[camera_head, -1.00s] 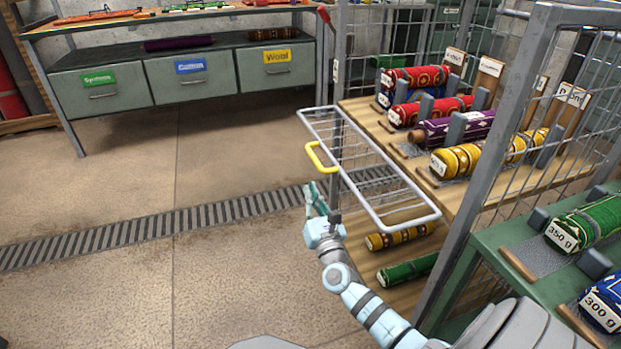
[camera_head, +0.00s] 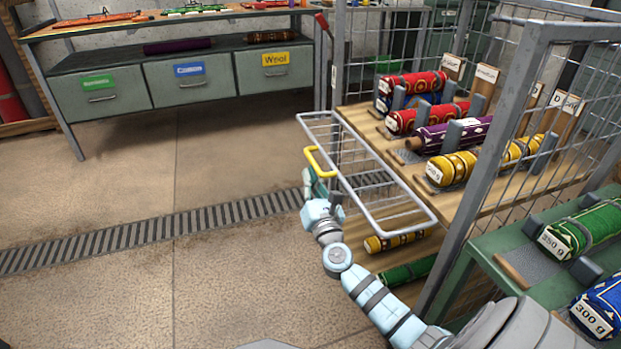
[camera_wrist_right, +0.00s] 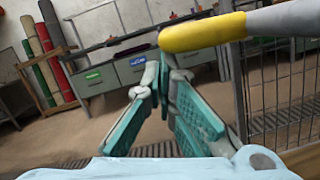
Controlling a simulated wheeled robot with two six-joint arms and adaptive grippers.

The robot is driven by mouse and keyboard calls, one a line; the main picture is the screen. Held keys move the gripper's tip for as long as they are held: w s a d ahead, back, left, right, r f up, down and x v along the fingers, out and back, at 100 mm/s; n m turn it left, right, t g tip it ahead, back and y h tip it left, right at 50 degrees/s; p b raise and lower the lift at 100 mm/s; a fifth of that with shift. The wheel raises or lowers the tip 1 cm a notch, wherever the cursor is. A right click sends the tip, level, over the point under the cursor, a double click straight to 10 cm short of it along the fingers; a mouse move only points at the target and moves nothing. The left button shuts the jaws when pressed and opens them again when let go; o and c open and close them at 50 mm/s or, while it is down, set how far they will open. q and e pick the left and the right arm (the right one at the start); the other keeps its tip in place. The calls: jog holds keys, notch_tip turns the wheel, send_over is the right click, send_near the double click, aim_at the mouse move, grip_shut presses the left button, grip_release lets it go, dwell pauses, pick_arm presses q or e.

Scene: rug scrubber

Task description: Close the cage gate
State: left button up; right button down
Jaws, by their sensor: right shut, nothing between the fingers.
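The cage gate (camera_head: 405,228) is a pale wire-mesh panel at the cage's open front, standing out from the opening at a slant. Its yellow handle (camera_head: 312,160) is on its outer left edge. My right gripper (camera_head: 311,182) is shut and empty, right by the lower part of the handle. In the right wrist view the teal fingers (camera_wrist_right: 164,65) come together just left of and below the handle (camera_wrist_right: 203,33). Whether they touch it cannot be told. My left gripper is not in view.
The cage shelf (camera_head: 395,165) holds several rolled rugs. A green table (camera_head: 487,280) with more rolls stands at the right. A workbench with drawers (camera_head: 188,83) stands at the back left. The floor (camera_head: 120,200) left of the gate is clear.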

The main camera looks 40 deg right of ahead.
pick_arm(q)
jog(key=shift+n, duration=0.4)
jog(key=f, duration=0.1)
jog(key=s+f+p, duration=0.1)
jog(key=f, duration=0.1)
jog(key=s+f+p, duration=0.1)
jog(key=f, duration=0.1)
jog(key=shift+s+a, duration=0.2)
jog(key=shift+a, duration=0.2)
pick_arm(e)
notch_tip(320, 180, up, 3)
jog(key=shift+r+m+g+h, duration=0.15)
jog(key=shift+m+g+h, duration=0.25)
jog(key=shift+m, duration=0.8)
jog(key=shift+a, duration=0.1)
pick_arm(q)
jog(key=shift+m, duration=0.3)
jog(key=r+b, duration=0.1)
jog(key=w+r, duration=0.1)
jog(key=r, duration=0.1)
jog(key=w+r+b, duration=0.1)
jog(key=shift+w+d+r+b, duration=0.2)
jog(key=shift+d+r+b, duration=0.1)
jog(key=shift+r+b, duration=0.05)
pick_arm(e)
jog(key=s+a+f, duration=0.5)
jog(key=s, duration=0.3)
jog(key=shift+s+a+f, duration=0.15)
jog(key=shift+a+f, duration=0.2)
jog(key=shift+f, duration=0.05)
